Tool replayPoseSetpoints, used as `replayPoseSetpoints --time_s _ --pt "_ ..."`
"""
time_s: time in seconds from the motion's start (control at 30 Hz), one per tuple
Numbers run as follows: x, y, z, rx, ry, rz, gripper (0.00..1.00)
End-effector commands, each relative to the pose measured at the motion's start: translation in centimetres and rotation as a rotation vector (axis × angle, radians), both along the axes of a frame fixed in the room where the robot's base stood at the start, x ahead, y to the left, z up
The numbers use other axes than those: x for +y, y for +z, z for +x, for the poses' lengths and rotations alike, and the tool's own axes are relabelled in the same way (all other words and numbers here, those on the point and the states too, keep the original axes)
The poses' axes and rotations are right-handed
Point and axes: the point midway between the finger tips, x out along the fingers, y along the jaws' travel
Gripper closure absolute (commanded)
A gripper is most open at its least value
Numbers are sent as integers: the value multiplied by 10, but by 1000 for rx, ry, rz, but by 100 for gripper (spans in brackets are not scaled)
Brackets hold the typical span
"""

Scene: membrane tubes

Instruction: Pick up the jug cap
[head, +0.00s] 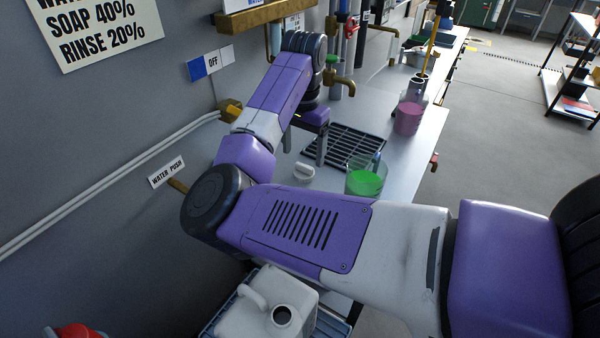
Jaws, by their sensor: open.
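A small white round cap (304,172), which looks like the jug cap, lies on the grey counter in the middle of the view. My gripper (305,146) points down above the counter, just behind the cap in the picture. Its two fingers are apart with nothing seen between them. The cap is clear of the fingers; how high they are over the counter is hard to tell. A white jug (246,322) with a handle and an uncovered dark mouth stands low in front, partly cut off by the frame edge.
A clear beaker of green liquid (366,182) stands right of the cap. Behind it are a black drain grate (345,147) and a pink container (408,118). A brass tap (338,80) and pipes line the wall. My arm hides part of the counter.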

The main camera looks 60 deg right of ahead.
Motion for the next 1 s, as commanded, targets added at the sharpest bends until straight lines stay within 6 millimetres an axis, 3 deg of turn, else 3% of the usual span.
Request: replayPoseSetpoints --time_s 0.4,0.73,1.0 --pt "-3 -51 -2 0 2 -1 22" --pt "-3 -59 -2 -1 1 -2 22" --pt "-3 -59 -2 -1 1 -2 73"
